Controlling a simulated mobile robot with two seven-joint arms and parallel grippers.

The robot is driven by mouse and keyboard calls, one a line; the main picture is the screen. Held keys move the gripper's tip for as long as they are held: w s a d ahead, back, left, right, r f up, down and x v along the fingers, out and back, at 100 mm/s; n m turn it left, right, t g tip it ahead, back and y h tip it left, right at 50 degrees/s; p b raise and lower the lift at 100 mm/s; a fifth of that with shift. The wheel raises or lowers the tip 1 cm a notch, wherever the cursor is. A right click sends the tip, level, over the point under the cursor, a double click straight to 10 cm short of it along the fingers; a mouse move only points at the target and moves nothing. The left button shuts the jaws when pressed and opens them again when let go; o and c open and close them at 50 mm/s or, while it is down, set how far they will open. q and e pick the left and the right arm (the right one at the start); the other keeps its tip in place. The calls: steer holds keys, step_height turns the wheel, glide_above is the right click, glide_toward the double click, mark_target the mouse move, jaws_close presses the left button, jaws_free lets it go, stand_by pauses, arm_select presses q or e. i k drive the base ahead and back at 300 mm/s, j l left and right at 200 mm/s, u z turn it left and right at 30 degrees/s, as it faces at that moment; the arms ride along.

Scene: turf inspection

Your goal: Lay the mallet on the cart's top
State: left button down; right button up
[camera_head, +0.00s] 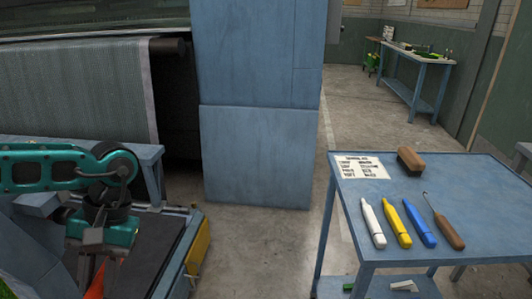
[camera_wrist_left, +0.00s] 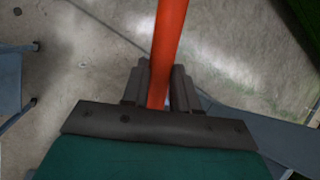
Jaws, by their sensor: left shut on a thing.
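My left gripper (camera_head: 90,268) is low at the left in the head view. It is shut on an orange handle, which I take for the mallet (camera_head: 97,282). In the left wrist view the mallet's handle (camera_wrist_left: 169,35) runs up from between the dark fingers (camera_wrist_left: 160,85); its head does not show. The blue cart (camera_head: 360,218) stands at the right, well apart from the gripper. On its top are a paper sheet, a brown brush, white, yellow and blue markers, and a wooden-handled tool. My right gripper is not in view.
A blue pillar (camera_head: 258,155) and a machine with a grey-green turf sheet (camera_head: 75,90) stand behind. A black-topped, yellow-edged platform (camera_head: 160,250) is beside the gripper. Concrete floor (camera_head: 265,250) lies open before the cart. A workbench (camera_head: 420,62) is far back.

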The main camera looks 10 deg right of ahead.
mark_target(481, 196)
steer(key=k+l+z, duration=0.1)
steer(key=k+z, duration=0.15)
steer(key=k, duration=0.3)
steer(key=z, duration=0.4)
steer(key=l+z, duration=0.1)
steer(key=z, duration=1.6)
steer(key=i+l, duration=0.55)
steer(key=i, duration=0.15)
